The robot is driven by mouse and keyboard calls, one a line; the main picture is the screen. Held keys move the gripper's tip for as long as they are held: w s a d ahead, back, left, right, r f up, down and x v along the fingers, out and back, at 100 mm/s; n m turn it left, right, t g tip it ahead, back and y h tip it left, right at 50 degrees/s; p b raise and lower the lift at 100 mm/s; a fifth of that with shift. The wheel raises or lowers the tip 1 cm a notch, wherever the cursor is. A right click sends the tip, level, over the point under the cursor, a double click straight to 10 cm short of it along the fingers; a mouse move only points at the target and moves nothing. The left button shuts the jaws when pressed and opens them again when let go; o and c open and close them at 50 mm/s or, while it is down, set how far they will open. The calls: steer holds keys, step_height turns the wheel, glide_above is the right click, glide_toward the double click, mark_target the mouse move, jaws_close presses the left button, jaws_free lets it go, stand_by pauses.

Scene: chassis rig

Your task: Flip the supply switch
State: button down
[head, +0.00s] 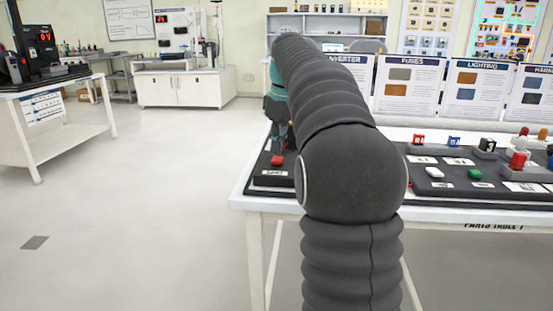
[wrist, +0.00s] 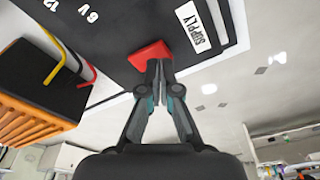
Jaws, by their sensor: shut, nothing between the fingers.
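The supply switch is a red block on a black panel (wrist: 118,22), beside a white SUPPLY label (wrist: 194,27). In the wrist view the red switch (wrist: 150,53) lies just beyond my fingertips. My gripper (wrist: 160,66) is shut and empty, its tips at or very near the switch's edge; I cannot tell whether they touch. In the head view a small red piece (head: 277,160) shows on the table's left end, just below my gripper (head: 283,148). My arm hides much of the panel in the head view.
In the wrist view, an orange-and-black block (wrist: 38,90) with yellow and red wires stands left of the switch. The white parts table (head: 480,215) holds several coloured parts on a dark mat, right of my arm. Upright posters (head: 408,88) line its back.

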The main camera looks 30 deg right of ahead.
mark_target(277, 160)
steer(key=shift+f+b, duration=0.55)
steer(key=shift+f, duration=0.35)
stand_by(0.6)
step_height(277, 160, up, 5)
steer(key=p, duration=0.5)
steer(key=shift+r+p, duration=0.45)
steer(key=shift+r, duration=0.55)
